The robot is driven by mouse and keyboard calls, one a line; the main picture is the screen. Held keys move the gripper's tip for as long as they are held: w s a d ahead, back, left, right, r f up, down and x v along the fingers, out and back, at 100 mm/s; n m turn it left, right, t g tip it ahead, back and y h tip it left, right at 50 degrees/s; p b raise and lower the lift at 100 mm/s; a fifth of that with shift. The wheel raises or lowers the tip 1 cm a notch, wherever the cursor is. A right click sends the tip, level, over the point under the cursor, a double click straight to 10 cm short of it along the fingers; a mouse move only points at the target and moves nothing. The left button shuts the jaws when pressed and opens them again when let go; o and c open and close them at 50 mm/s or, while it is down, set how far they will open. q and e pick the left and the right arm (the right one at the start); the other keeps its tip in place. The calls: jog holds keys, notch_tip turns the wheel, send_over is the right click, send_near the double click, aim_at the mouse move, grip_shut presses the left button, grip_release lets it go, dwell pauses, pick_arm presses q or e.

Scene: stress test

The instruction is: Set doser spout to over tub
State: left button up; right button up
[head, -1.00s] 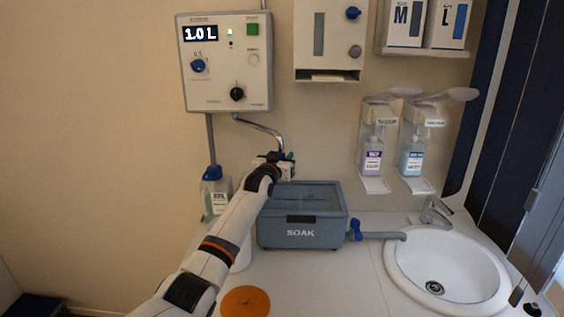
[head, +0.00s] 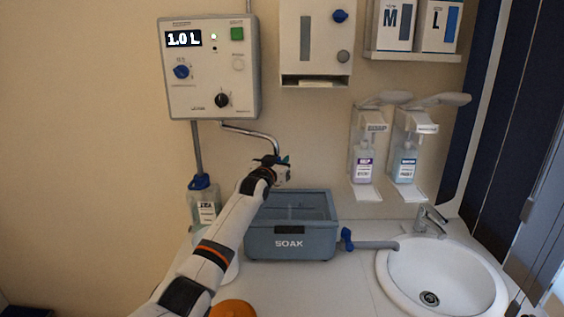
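The doser (head: 212,68) is a pale wall box with a display reading 1.0 L. Its chrome spout (head: 250,132) comes out below the box and bends down at its right end. The grey tub (head: 290,243), marked SOAK, stands on the counter below. My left gripper (head: 270,163) is at the spout's lower end. My own wrist hides its fingers, so its grip is unclear. My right gripper is out of view.
A blue-capped bottle (head: 205,204) stands left of the tub, partly behind my arm. An orange disc (head: 232,308) lies at the front. A blue tap (head: 347,238) is on the tub's right side, before the sink (head: 440,262). Wall dispensers (head: 364,165) hang right.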

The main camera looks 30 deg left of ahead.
pick_arm(q)
jog(key=shift+o, duration=1.4)
jog(key=shift+s+a+r, duration=0.15)
jog(key=shift+a, duration=0.45)
jog(key=shift+o, duration=0.4)
jog(key=shift+a, duration=0.25)
jog(key=shift+d, duration=0.1)
jog(key=shift+d, duration=0.1)
jog(key=s+d+b, duration=0.1)
jog(key=s+b, duration=0.2)
jog(key=s, duration=0.9)
jog(key=shift+d, duration=0.25)
